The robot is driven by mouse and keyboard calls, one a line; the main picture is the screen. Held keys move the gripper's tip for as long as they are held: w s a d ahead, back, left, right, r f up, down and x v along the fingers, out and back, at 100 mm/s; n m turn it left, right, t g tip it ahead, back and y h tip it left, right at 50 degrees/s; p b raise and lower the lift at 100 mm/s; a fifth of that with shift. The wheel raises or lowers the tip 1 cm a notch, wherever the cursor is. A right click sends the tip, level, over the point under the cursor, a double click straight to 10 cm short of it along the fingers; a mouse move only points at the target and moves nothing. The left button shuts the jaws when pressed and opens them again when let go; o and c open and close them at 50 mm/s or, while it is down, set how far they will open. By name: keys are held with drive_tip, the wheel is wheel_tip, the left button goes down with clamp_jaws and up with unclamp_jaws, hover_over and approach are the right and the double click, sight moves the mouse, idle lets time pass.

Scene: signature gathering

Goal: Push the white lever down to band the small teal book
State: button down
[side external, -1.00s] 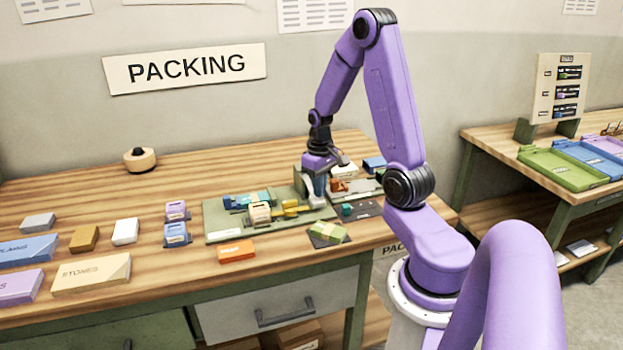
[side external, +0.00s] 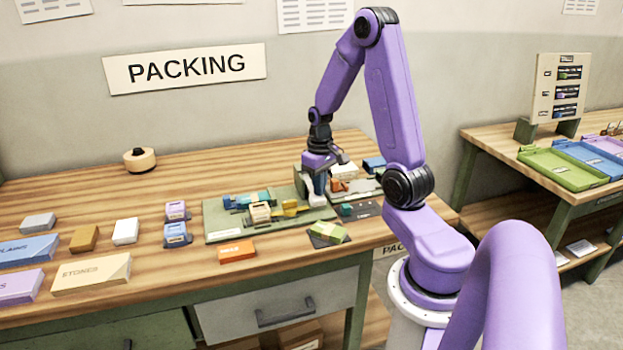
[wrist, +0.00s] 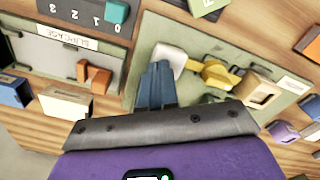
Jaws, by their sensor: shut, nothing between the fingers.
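The white lever (side external: 315,198) stands at the right end of the green banding base (side external: 222,234). It also shows in the wrist view (wrist: 168,55), with its pale head close to my fingertips. My gripper (wrist: 153,72) is shut and empty, its blue-grey fingers beside the lever head; I cannot tell whether they touch it. In the side view my gripper (side external: 321,187) is low over the base's right end. A teal and blue item (side external: 252,199), possibly the small teal book, lies toward the back of the base. The lever's lower part is partly hidden.
A yellow part (wrist: 215,74) and a tan block (wrist: 262,92) are on the base. A numbered panel with a teal knob (wrist: 116,11) and a slipcase tray (wrist: 65,38) lie close by. An orange block (side external: 237,250) is in front. The table's back left is mostly clear.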

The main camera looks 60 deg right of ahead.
wheel_tip(320, 180, up, 8)
idle(1.0)
drive_tip(key=s+a+r+n, duration=0.15)
drive_tip(key=a+n, duration=0.55)
drive_tip(key=a, duration=1.2)
drive_tip(key=s+a+n, duration=0.4)
drive_tip(key=s, duration=0.4)
drive_tip(key=s+a+n, duration=0.4)
drive_tip(key=s+a, duration=0.1)
drive_tip(key=s, duration=0.3)
drive_tip(key=shift+r+n, duration=0.2)
drive_tip(key=shift+n, duration=0.1)
drive_tip(key=shift+a, duration=0.1)
